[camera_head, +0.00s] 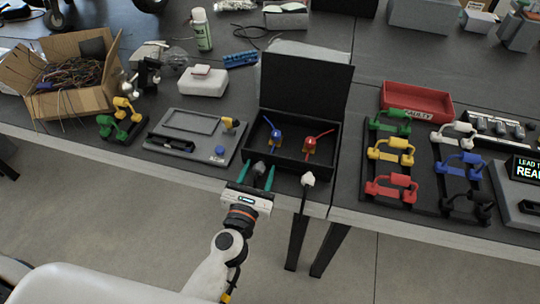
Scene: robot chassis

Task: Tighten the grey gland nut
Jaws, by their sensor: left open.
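A black box (290,157) with its lid raised stands near the table's front edge. A dark grey gland nut (259,168) shows at the left of its front wall. My left gripper (257,173) is open, with its green fingers on either side of the grey nut. Whether the fingers touch it I cannot tell. A white gland (308,179) with a dark cable sits farther right on the same wall. My right gripper is not in view.
Inside the box are a blue-handled valve (273,131) and a red-handled valve (312,143). A grey panel (190,125) lies to the left. Racks of coloured clamps (391,151) and a red tray (416,101) stand to the right.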

